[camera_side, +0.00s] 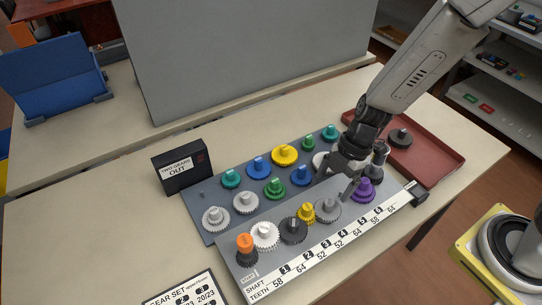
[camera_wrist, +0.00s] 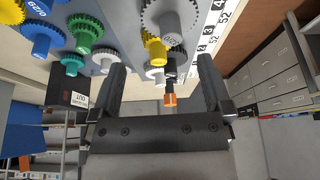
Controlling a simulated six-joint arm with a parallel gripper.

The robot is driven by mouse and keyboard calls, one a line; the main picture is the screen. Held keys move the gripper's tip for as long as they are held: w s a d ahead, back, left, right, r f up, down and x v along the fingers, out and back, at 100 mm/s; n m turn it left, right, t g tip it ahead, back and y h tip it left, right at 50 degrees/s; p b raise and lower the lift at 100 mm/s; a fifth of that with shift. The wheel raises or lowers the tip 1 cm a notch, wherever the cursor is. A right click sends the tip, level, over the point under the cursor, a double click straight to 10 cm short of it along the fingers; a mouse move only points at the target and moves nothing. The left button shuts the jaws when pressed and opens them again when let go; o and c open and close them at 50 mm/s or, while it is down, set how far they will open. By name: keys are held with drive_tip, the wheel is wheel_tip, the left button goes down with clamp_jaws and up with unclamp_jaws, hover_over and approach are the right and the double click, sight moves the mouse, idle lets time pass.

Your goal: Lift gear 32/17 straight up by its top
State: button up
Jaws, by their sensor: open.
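Several stepped gears stand on a grey board and on the numbered shaft strip in the side view. No 32/17 marking is readable, so I cannot tell which gear it is. My gripper (camera_side: 347,181) is open above the right part of the board, near a grey gear (camera_side: 327,209) and a purple gear (camera_side: 363,191). In the wrist view my gripper (camera_wrist: 160,82) has its two fingers apart with nothing held between them. Beyond them show a grey gear (camera_wrist: 172,20), a yellow gear (camera_wrist: 155,50) and an orange-topped shaft piece (camera_wrist: 170,100). The gripper hides part of the board.
A black "two gears out" sign (camera_side: 182,170) stands at the board's left. A red tray (camera_side: 432,163) holding a dark gear (camera_side: 401,138) lies at the right. A grey panel (camera_side: 240,55) stands behind. A gear-set card (camera_side: 190,292) lies in front.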

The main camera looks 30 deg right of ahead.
sight(247, 195)
drive_tip(key=w+a+m, duration=0.1)
drive_tip(key=w+a, duration=0.1)
drive_tip(key=w+a+f+m, duration=0.1)
drive_tip(key=w+a, duration=0.1)
drive_tip(key=w+a+m+t, duration=0.1)
drive_tip(key=w+a, duration=0.1)
drive_tip(key=shift+w+f+h, duration=0.15)
drive_tip(key=shift+f+h, duration=0.15)
drive_tip(key=shift+f, duration=0.05)
drive_tip(key=w+a+m, duration=0.1)
drive_tip(key=a, duration=0.1)
drive_tip(key=w+a+m+t, duration=0.1)
drive_tip(key=w+a, duration=0.1)
drive_tip(key=a, duration=0.1)
drive_tip(key=w+a+f+m, duration=0.1)
drive_tip(key=a+m, duration=0.1)
drive_tip(key=shift+w+a+f+t, duration=0.1)
drive_tip(key=shift+w+a+t, duration=0.1)
drive_tip(key=shift+w+t, duration=0.2)
drive_tip(key=shift+x, duration=1.3)
drive_tip(key=shift+x, duration=2.55)
drive_tip(key=shift+c, duration=0.2)
